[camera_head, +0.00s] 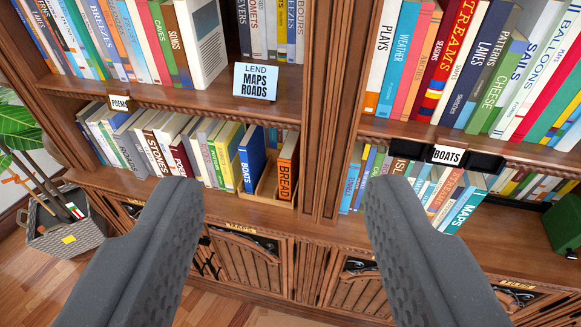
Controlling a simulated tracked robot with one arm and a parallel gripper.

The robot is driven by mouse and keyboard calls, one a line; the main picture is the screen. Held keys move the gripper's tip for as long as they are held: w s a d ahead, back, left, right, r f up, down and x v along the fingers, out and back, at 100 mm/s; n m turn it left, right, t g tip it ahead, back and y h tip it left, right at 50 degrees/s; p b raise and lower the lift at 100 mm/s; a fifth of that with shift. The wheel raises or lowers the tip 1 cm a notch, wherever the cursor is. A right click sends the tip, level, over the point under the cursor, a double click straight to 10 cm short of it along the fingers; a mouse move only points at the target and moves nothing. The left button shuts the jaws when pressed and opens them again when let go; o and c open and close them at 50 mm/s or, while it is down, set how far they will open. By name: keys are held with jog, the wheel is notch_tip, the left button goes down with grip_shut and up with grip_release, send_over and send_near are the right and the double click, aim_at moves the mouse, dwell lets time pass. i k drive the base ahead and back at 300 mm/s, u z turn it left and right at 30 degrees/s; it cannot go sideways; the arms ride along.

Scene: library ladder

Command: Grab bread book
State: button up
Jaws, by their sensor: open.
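The bread book (287,168) is an orange book with "BREAD" on its spine. It stands upright, leaning slightly, at the right end of the lower left shelf, in or against a small light wooden holder (265,187). A blue book (252,158) stands to its left with a gap between them. My gripper (284,190) is open and empty. Its two dark grey fingers frame the bread book from the near side, apart from it. The lower part of the bread book is partly behind the holder's edge.
A thick carved wooden post (330,120) stands just right of the bread book. Rows of books fill the shelves on both sides. A grey basket (68,225) stands on the floor at left.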

aim_at(289, 156)
jog(key=u, duration=0.05)
jog(key=k, duration=1.05)
jog(key=z, duration=0.3)
jog(key=i, duration=1.45)
jog(key=u, duration=0.5)
jog(key=i, duration=0.35)
jog(key=u, duration=0.4)
